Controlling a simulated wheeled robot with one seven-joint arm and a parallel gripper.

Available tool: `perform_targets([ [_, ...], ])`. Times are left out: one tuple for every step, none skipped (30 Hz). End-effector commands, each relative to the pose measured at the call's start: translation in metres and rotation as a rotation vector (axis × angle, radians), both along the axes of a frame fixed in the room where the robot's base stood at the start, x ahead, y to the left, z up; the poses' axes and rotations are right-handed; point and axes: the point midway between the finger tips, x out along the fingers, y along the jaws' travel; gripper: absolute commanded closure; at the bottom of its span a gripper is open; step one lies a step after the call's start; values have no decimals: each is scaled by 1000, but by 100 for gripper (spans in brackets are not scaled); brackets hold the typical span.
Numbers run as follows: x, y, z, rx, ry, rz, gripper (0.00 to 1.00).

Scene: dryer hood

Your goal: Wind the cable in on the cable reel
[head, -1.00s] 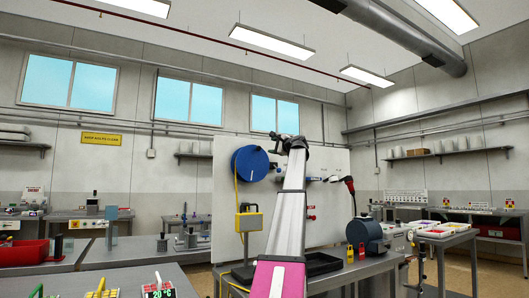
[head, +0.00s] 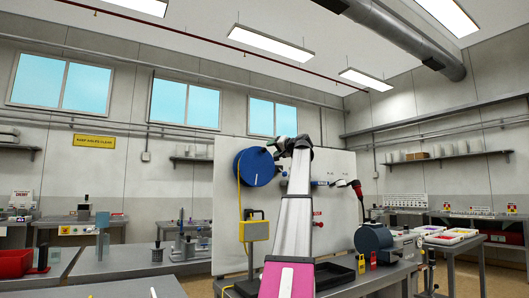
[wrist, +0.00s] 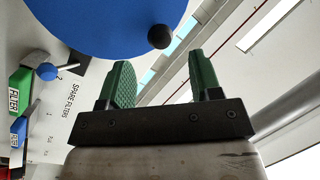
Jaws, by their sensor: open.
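The cable reel (head: 256,167) is a large blue disc on the white board, left of my raised arm. It also fills the top of the wrist view (wrist: 100,18). A black ball knob (wrist: 160,37) stands on its face near the rim. A yellow cable (head: 239,195) hangs from the reel's left side towards a yellow box (head: 255,231). My gripper (head: 275,140) is at the reel's upper right. In the wrist view my gripper (wrist: 161,62) has its green fingers apart and empty. The knob lies between them sideways, just beyond the tips; contact is not visible.
The white board (head: 335,225) also carries tools to the right. In the wrist view, green and blue filter items (wrist: 19,93) are at the left.

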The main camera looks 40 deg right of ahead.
Motion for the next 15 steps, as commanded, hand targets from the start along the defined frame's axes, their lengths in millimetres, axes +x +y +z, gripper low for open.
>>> perform_targets([
  [12, 1, 1, 1, 0, 3, 42],
  [17, 2, 1, 1, 0, 3, 42],
  [24, 2, 1, 2, 0, 1, 42],
  [29, 3, 1, 2, 0, 1, 42],
  [34, 4, 1, 2, 0, 1, 42],
  [40, 5, 1, 1, 0, 1, 42],
  [44, 6, 1, 1, 0, 1, 42],
  [48, 6, 1, 2, 0, 1, 42],
  [52, 7, 1, 2, -1, 0, 42],
  [55, 7, 1, 2, -1, 0, 42],
  [57, 8, 1, 2, -2, -1, 42],
  [60, 8, 1, 2, -2, -1, 42],
  [62, 9, 1, 2, -2, -1, 42],
  [64, 9, 1, 2, -2, -1, 42],
  [65, 10, 1, 2, -2, -1, 42],
])
